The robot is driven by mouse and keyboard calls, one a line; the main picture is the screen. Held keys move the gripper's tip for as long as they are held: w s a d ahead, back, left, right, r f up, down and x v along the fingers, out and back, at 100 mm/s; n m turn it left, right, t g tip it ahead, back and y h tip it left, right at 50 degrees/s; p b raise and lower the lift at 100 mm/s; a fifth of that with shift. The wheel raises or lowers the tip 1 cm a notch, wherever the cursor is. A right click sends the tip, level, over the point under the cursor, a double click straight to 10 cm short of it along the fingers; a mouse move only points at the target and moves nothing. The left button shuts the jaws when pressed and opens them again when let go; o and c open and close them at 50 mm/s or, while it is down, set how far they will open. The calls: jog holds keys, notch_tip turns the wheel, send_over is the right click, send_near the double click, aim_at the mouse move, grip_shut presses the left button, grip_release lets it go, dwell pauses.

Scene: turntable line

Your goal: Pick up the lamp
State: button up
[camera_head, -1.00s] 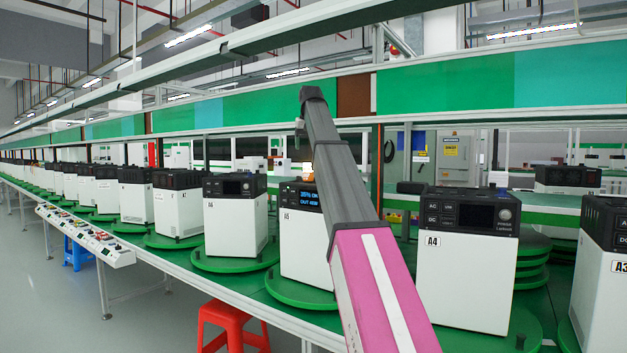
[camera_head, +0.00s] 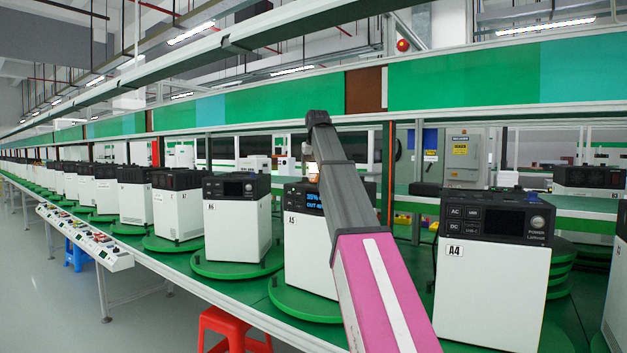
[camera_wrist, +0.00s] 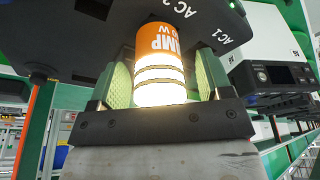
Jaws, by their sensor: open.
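The lamp (camera_wrist: 160,62) is an orange cylinder with white lettering and glowing white bands, seen in the wrist view. It stands between the two pads of my gripper (camera_wrist: 160,88). The jaws are open, with a pad on either side of the lamp; whether either pad touches it I cannot tell. The orange end of the lamp meets a dark panel marked AC 2 and AC 1 (camera_wrist: 105,45). In the head view my arm hides most of the gripper, and only a small orange and bright patch shows beside the arm near the A5 unit (camera_head: 300,245).
White power units with black tops stand on green round turntables along the line. The A4 unit (camera_head: 490,285) is close on the right, the A6 unit (camera_head: 237,228) on the left. A green overhead panel (camera_head: 480,80) runs behind. A red stool (camera_head: 235,330) is below the edge.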

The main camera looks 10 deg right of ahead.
jog(key=shift+f, duration=0.45)
jog(key=c, duration=1.1)
jog(key=shift+c, duration=0.3)
jog(key=shift+w+r, duration=0.1)
jog(key=shift+r, duration=0.1)
